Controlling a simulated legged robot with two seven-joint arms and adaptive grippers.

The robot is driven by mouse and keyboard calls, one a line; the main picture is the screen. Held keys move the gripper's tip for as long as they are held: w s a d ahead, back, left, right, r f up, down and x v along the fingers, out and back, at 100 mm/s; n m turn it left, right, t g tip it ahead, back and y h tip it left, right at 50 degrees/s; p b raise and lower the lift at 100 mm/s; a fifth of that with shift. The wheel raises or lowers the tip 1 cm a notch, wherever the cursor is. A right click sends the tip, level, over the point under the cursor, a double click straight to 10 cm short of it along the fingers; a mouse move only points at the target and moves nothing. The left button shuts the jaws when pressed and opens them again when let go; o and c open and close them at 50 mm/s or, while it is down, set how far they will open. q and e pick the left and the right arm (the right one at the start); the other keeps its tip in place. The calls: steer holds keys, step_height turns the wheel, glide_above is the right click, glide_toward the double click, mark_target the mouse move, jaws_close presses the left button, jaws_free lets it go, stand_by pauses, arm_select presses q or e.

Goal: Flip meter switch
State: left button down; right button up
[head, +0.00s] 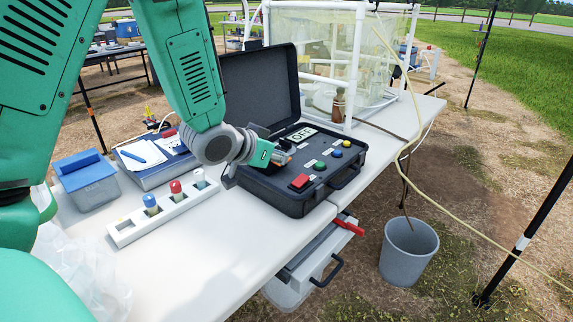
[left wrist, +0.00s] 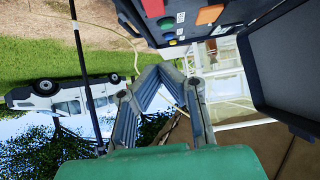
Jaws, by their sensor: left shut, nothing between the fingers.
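The meter is an open black case (head: 330,185) on the white table, its lid raised at the back. The switch is not clearly identifiable. The left wrist view shows the panel with an orange part (left wrist: 209,15) at the top, beyond my left gripper (left wrist: 158,76). My right gripper is not in view.
A white rack (head: 125,232) with blue-, red- and white-capped vials stands in front of the case. A blue-lidded box (head: 88,185) and a clipboard (head: 142,154) are at left. A grey bucket (head: 408,252) stands on the ground at right, with a yellowish hose (head: 440,216) nearby.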

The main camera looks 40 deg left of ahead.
arm_select(q)
steer(key=b, duration=0.2)
glide_above(300, 180)
steer(key=f, duration=0.5)
steer(key=shift+s+a+f, duration=0.1)
steer(key=shift+s+f, duration=0.15)
steer(key=shift+f, duration=0.05)
step_height(300, 180, down, 2)
steer(key=shift+w+a+f, duration=0.1)
steer(key=shift+f, duration=0.1)
steer(key=shift+w+f, duration=0.1)
steer(key=shift+f, duration=0.3)
steer(key=shift+d, duration=0.25)
